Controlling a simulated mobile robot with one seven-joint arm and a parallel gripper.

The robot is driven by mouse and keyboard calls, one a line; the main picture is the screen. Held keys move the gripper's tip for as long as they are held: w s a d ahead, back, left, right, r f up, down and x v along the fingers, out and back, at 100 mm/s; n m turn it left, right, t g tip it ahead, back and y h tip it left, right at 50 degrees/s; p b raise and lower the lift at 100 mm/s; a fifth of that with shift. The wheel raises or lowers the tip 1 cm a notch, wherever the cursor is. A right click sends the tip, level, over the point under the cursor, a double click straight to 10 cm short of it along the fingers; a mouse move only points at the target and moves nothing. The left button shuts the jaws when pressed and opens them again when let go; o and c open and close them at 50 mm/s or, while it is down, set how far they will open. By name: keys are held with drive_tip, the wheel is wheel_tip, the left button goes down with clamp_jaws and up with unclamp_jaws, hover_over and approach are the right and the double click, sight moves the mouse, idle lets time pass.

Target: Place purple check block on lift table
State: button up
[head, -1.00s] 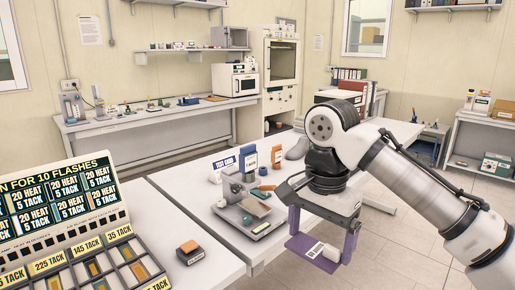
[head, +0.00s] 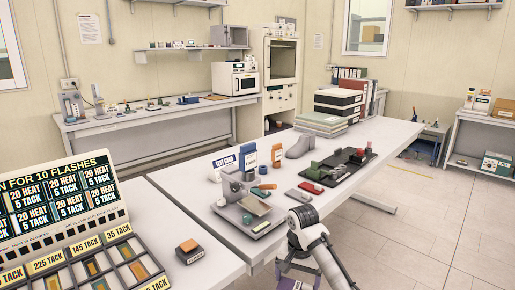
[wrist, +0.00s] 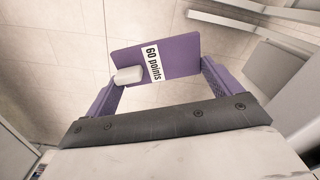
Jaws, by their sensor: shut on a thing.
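A purple block (wrist: 183,52) with a white "60 points" label shows in the wrist view, with a pale block-shaped piece (wrist: 127,75) against its left part. My gripper (wrist: 160,80) has purple fingers on either side of the purple block and is shut on it. Tiled floor shows behind the block. In the head view, a bit of purple (head: 288,283) shows at the bottom edge below my wrist; most of my gripper and the block are cut off. I cannot tell which piece of equipment is the lift table.
The white table (head: 225,240) carries a grey device (head: 233,215) with a flat base, a grey shoe form (head: 299,146), a dark tray (head: 345,172) and stacked binders (head: 338,103). A scoreboard and sorting tray (head: 75,265) stand at left. Floor is open at right.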

drive_tip(key=s+a+f+n, duration=0.1)
drive_tip(key=s+a+f, duration=0.2)
drive_tip(key=f, duration=0.6)
drive_tip(key=s+a+f+n, duration=0.2)
drive_tip(key=s+a+f, duration=0.2)
drive_tip(key=f, duration=0.6)
drive_tip(key=s+a+f+n, duration=0.1)
drive_tip(key=s+a+f, duration=0.3)
drive_tip(key=f, duration=0.6)
drive_tip(key=shift+s+a+f+n, duration=0.15)
drive_tip(key=shift+s+f+n, duration=0.05)
drive_tip(key=shift+s+n, duration=0.1)
drive_tip(key=shift+s, duration=0.1)
